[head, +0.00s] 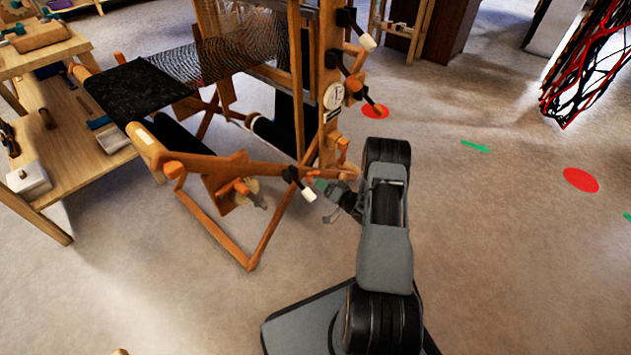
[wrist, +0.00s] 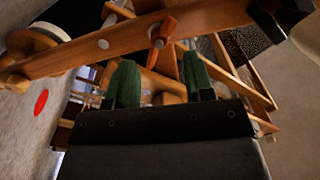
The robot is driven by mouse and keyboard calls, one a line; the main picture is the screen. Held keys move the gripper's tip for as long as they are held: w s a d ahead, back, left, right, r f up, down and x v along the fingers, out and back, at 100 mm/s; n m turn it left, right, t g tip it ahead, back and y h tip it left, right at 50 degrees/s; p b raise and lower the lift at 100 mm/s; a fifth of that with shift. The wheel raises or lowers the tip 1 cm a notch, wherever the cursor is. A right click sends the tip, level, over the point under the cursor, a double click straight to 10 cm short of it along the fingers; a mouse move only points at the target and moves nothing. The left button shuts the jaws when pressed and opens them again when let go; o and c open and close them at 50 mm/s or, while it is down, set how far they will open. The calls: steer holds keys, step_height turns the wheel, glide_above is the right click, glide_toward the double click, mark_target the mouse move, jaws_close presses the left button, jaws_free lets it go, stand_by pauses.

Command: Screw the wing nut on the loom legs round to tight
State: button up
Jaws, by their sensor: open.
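The wooden loom (head: 240,165) stands left of my arm in the head view. In the wrist view an orange, wing-shaped piece (wrist: 162,32) sits on a wooden beam (wrist: 100,45) of the loom; it looks like the wing nut. My gripper (wrist: 158,78) is open, with two green fingers apart and nothing seen between them. The orange piece lies beyond the fingertips, roughly in line with the gap, and appears apart from them. In the head view my gripper (head: 322,186) is beside the loom's right end, and the wing nut cannot be made out clearly there.
Black handles with white ends (head: 300,184) stick out from the loom near my gripper. A wooden workbench (head: 70,150) with tools stands at the left. Red and black yarn (head: 590,65) hangs at the upper right. The floor to the right is open, with red discs (head: 581,180).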

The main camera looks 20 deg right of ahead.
mark_target(312, 176)
steer(key=shift+b+x, duration=0.55)
steer(key=shift+x, duration=1.85)
jaws_close()
